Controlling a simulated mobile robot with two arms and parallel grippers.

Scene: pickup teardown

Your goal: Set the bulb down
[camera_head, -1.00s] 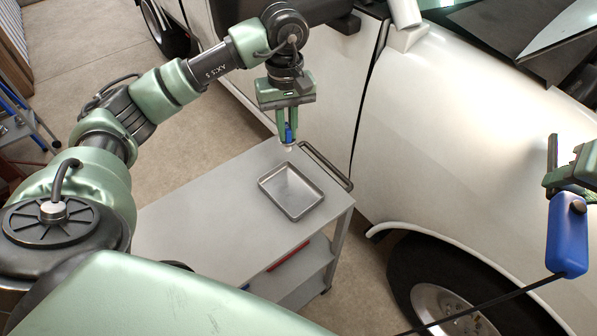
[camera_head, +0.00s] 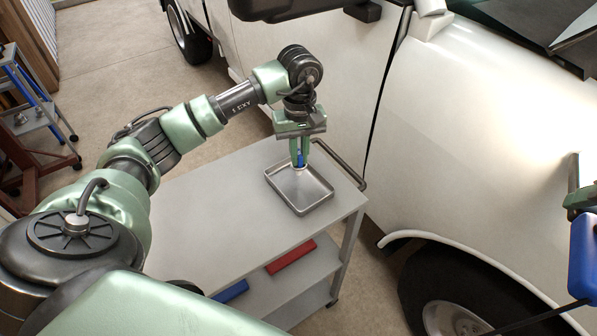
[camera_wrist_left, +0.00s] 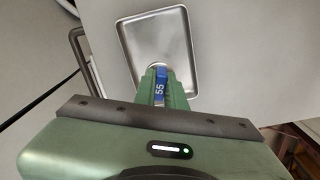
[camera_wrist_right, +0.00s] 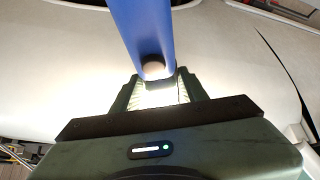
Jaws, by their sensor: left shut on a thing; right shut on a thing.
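The bulb (camera_head: 300,160) shows as a small part with a blue body, and in the left wrist view the blue part (camera_wrist_left: 160,85) carries the marking "55". My left gripper (camera_head: 299,155) is shut on it, pointing down over the far part of a shallow metal tray (camera_head: 318,206). The tray also shows in the left wrist view (camera_wrist_left: 124,48) and looks empty. I cannot tell whether the bulb's lower end touches the tray floor. My right gripper (camera_wrist_right: 160,92) is shut on a blue work light (camera_wrist_right: 145,30), partly cut off at the head view's right edge (camera_head: 585,260).
The tray stands on a grey cart (camera_head: 225,215) with a dark handle (camera_head: 340,162). Red (camera_head: 290,255) and blue (camera_head: 231,291) items lie on its lower shelf. The cart top left of the tray is clear. A white pickup (camera_head: 480,130) stands close on the right.

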